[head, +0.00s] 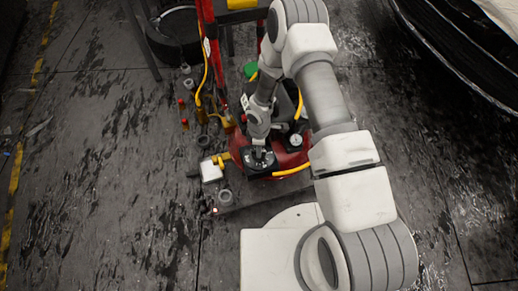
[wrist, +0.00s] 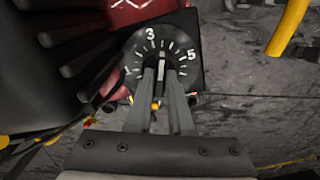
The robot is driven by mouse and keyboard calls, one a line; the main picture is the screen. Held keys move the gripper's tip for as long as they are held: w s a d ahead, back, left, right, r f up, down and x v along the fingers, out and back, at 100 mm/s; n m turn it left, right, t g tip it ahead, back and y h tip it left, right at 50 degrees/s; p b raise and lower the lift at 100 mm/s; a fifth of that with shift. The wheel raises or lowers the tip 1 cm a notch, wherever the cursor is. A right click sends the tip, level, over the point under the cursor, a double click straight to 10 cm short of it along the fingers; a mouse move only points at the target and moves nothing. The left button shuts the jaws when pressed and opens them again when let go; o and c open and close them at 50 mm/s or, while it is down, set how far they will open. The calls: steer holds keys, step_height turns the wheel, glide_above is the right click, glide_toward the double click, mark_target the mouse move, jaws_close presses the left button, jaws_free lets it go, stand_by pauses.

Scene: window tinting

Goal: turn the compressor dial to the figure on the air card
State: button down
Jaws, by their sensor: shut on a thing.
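The compressor (head: 286,158) is a red machine on the floor in the head view. Its dial (wrist: 135,57) is a black round face on a square plate, with 1, 3 and 5 readable in the wrist view. My gripper (wrist: 160,75) is shut on the dial's knob (wrist: 162,56), one finger on each side. The knob's white mark points up, just right of the 3, between 3 and 5.
A white-faced gauge (head: 296,140) sits right of the dial. A white block with a yellow fitting (head: 211,171) stands to the left. Yellow hoses and a red frame (head: 207,45) rise behind. The floor at left is open.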

steer(key=c, duration=0.8)
jaws_free()
step_height(320, 180, up, 18)
steer(key=p, duration=0.6)
steer(key=shift+f, duration=0.25)
